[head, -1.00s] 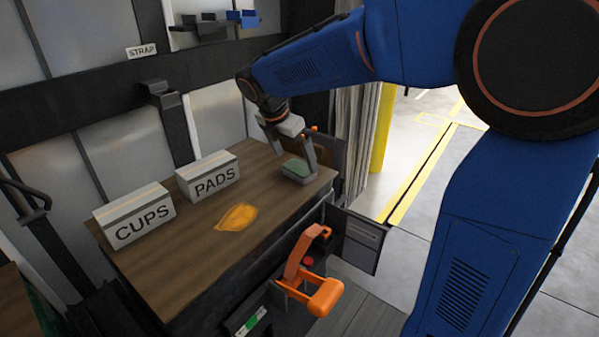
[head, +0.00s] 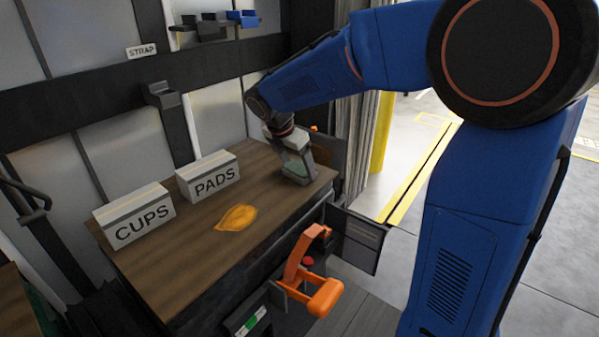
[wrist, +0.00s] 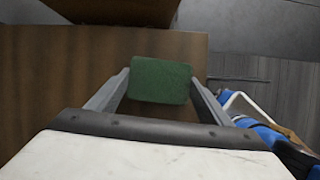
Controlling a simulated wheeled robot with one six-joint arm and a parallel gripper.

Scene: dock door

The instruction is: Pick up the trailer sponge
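The sponge is a green block with rounded corners; in the wrist view the sponge (wrist: 160,81) lies between the two fingers of my gripper (wrist: 158,88), on the brown wooden bench top. A narrow gap seems to show beside the sponge, and the fingers stand apart. In the head view my gripper (head: 297,165) points down at the right end of the bench, and the sponge (head: 294,168) shows only in part behind the fingers. I cannot tell whether the fingers touch it.
Boxes marked CUPS (head: 135,216) and PADS (head: 208,177) stand along the back of the bench (head: 185,262). A yellow-orange cloth (head: 236,217) lies flat near the front edge. An orange handle (head: 311,280) sticks out below the bench front.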

